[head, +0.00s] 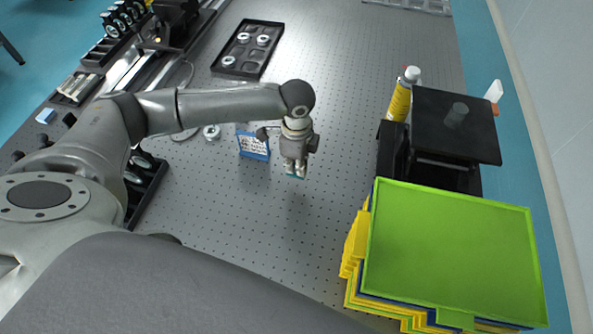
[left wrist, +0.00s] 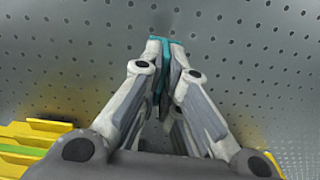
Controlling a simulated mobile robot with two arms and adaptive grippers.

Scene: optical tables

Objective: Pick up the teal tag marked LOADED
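My left gripper (head: 296,170) points down over the perforated optical table (head: 315,80), right of the blue-and-white card. In the left wrist view my left gripper (left wrist: 166,62) has its fingers closed together on a thin teal tag (left wrist: 160,70). The tag stands edge-on between the fingertips, and its marking cannot be read. In the head view only a small teal bit of the tag (head: 293,176) shows at the fingertips. The tag appears to be off the table, but the exact gap is hard to tell. My right gripper is not in view.
A blue-and-white card (head: 254,146) stands close left of the gripper. A green tray (head: 450,245) tops a stack of yellow and blue trays at right. Behind it are a black stand (head: 455,125) and a yellow bottle (head: 401,98). A black tray (head: 247,50) lies farther back.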

